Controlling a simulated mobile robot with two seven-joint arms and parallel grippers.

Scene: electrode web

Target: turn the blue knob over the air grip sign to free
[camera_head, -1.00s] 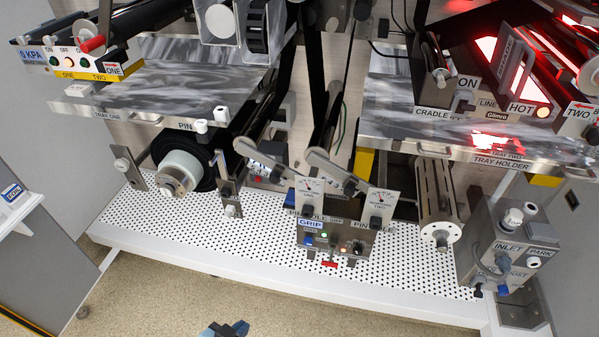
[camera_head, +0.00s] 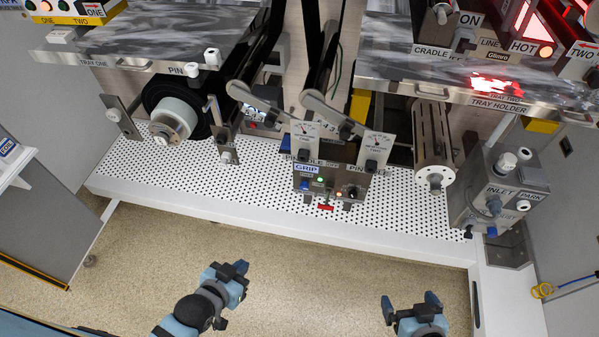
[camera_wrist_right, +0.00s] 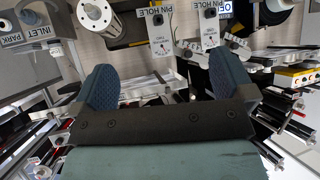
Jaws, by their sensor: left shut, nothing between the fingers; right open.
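A small control box (camera_head: 330,184) stands on the perforated white shelf, with a GRIP sign (camera_head: 306,169) at its upper left. A small blue knob (camera_head: 304,186) sits just below that sign. Its pointer direction is too small to read. My left gripper (camera_head: 239,269) is shut and empty, in front of the shelf and below left of the box. My right gripper (camera_head: 409,303) is open and empty, further right and lower. In the right wrist view its two blue fingers (camera_wrist_right: 165,82) stand wide apart with nothing between them.
Two gauge plates (camera_head: 305,138) with levers stand above the box. A grey INLET box (camera_head: 505,190) with knobs is at the right. A black roll with a white core (camera_head: 172,118) is at the left. The floor (camera_head: 330,270) before the white shelf edge (camera_head: 290,225) is clear.

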